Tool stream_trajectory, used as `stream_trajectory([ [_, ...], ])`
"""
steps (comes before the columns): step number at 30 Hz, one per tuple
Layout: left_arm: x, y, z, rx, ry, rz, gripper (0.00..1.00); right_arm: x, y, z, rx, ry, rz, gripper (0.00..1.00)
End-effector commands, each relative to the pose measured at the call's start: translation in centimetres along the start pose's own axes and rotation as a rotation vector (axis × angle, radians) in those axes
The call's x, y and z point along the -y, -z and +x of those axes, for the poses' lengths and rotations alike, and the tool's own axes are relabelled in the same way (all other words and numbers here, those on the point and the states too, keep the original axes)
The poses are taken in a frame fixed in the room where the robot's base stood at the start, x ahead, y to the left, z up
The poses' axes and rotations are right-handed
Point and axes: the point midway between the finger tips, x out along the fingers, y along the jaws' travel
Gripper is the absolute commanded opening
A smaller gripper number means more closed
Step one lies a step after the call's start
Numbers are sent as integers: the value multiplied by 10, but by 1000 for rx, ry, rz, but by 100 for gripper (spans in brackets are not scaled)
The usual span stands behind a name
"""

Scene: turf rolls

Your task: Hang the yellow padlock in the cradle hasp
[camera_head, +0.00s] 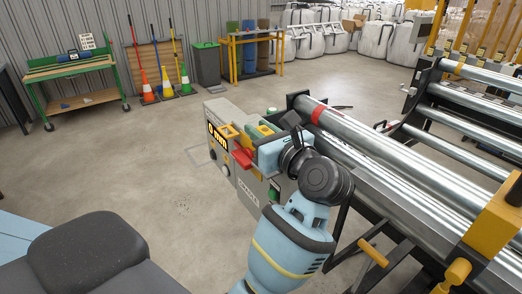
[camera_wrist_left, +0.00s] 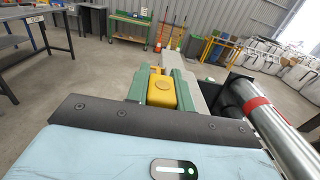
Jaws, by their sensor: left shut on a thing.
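The yellow padlock (camera_wrist_left: 162,91) is between the green fingers of my left gripper (camera_wrist_left: 161,84) in the left wrist view. In the head view my left gripper (camera_head: 259,132) is shut at the top of the grey cradle control box (camera_head: 247,186). A yellow part (camera_head: 228,131) shows at the box's top near the fingertips. I cannot make out the hasp, nor whether the shackle touches it; the gripper covers that spot. My right gripper is not in view.
Long steel rollers (camera_head: 380,172) in a black frame run along the right, close to my left arm. A yellow bracket (camera_head: 494,222) stands at the lower right. The floor left of the box is clear. A green workbench (camera_head: 72,70), cones and bins stand by the far wall.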

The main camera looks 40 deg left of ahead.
Motion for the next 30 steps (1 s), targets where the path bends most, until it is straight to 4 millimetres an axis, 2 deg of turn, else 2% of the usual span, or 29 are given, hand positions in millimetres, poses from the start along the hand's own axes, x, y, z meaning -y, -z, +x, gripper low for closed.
stream_trajectory([
  [5,0,3,0,1,0,1,0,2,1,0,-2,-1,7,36],
  [12,0,37,0,1,0,4,0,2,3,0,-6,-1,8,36],
  [15,0,45,0,1,0,1,0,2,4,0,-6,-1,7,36],
  [29,0,52,0,-1,0,2,0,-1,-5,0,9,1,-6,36],
  [30,0,52,0,-1,0,1,27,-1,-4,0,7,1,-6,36],
])
